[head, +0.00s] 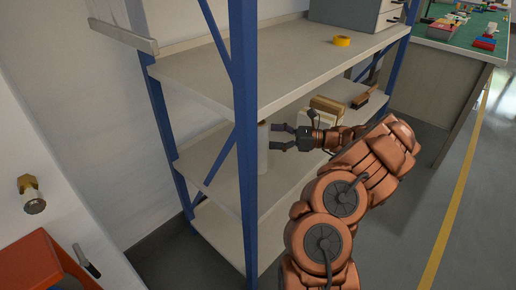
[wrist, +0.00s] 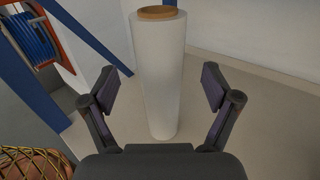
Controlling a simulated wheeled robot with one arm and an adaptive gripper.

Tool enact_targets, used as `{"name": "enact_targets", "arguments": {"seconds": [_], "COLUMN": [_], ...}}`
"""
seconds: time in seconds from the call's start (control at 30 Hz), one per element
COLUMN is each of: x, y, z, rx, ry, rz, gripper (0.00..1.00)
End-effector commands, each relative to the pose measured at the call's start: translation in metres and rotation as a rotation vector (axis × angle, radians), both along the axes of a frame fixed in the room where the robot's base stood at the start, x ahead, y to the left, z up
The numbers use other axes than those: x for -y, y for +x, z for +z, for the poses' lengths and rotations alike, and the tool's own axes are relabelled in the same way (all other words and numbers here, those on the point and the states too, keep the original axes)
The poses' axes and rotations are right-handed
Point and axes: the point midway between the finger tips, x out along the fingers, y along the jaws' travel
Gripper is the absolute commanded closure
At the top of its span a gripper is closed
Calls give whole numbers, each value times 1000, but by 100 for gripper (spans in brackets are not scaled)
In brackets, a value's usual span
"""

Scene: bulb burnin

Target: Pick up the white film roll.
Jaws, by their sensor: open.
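The white film roll (wrist: 161,75) stands upright in the wrist view, with a brown cardboard core showing at its top. In the head view it (head: 262,150) stands on the middle shelf, partly hidden behind the blue front post. My gripper (head: 274,137) is open and points left at the roll. In the wrist view the two fingers of my gripper (wrist: 161,88) are spread, one to each side of the roll. The roll shows between them or just beyond them; I cannot tell which. No finger visibly touches it.
The blue shelf post (head: 245,130) stands close beside the roll. A brush (head: 364,98) and a tan box-like item (head: 327,105) lie on the same shelf to the right. Yellow tape (head: 342,41) lies on the top shelf (head: 215,72). A blue coil (wrist: 32,42) shows at upper left.

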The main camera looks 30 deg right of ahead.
Motion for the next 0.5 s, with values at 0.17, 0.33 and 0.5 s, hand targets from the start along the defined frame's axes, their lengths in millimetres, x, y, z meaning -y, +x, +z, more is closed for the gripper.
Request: {"name": "enact_targets", "arguments": {"seconds": [0.17, 0.33, 0.5], "x": [-14, -33, -41], "y": [11, 26, 33], "z": [1, 2, 3], "rx": [4, 3, 2], "ry": [-1, -1, 1], "rz": [4, 5, 5], "gripper": [12, 12, 12]}}
